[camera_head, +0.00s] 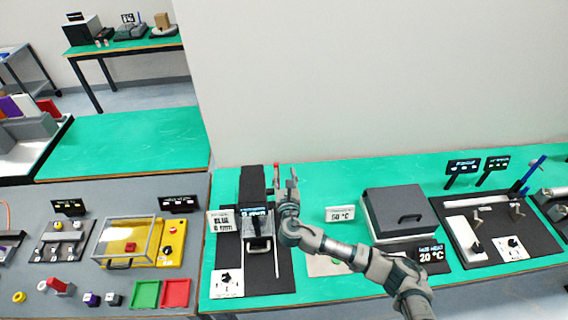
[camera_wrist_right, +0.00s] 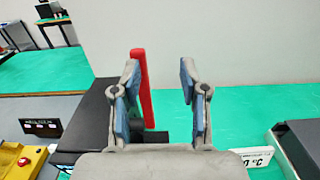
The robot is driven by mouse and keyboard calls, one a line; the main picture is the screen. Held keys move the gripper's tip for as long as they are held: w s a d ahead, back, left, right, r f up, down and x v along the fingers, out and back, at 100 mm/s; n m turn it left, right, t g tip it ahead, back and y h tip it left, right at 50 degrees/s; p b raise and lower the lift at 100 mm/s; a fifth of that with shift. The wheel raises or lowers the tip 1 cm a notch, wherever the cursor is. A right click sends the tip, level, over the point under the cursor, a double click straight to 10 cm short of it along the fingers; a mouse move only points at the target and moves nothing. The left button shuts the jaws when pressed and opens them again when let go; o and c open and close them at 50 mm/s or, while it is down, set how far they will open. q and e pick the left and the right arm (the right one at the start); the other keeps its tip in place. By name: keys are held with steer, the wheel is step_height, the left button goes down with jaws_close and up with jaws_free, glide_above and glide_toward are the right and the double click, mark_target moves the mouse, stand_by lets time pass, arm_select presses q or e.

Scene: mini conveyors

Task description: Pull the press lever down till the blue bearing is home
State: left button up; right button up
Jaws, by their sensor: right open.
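The press (camera_head: 252,184) is a tall black unit on a black base on the green bench, left of centre in the head view. Its red lever (camera_wrist_right: 144,85) stands upright in the right wrist view; in the head view only a bit of red (camera_head: 276,170) shows beside my gripper. My right gripper (camera_head: 286,180) is at the press's right side. In the right wrist view its fingers (camera_wrist_right: 159,75) are apart, with the lever between them in the picture, close to the left finger. I cannot make out the blue bearing. My left gripper is not in view.
A small display (camera_head: 254,211) and a white label (camera_head: 220,222) sit at the press. To the right are a grey lidded box (camera_head: 394,208) and a black fixture (camera_head: 490,235). A yellow station with a clear cover (camera_head: 130,240) stands left. My right forearm crosses the bench.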

steer(key=w+a, duration=0.4)
steer(key=shift+w, duration=0.3)
steer(key=shift+d, duration=0.85)
steer(key=shift+c, duration=0.5)
steer(key=shift+d, duration=0.45)
jaws_close()
steer(key=shift+a+r, duration=0.15)
steer(key=shift+a, duration=0.25)
steer(key=shift+s+a, duration=0.15)
steer(key=shift+a, duration=0.25)
arm_select(q)
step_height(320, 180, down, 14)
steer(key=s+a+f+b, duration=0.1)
steer(key=b, duration=1.3)
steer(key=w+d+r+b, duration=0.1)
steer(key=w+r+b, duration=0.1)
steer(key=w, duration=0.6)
steer(key=shift+b, duration=0.5)
arm_select(e)
steer(key=t, duration=0.7)
glide_toward(275, 166)
steer(key=r, duration=0.1)
steer(key=w+r, duration=0.1)
steer(key=shift+d+r, duration=0.2)
steer(key=shift+r, duration=0.05)
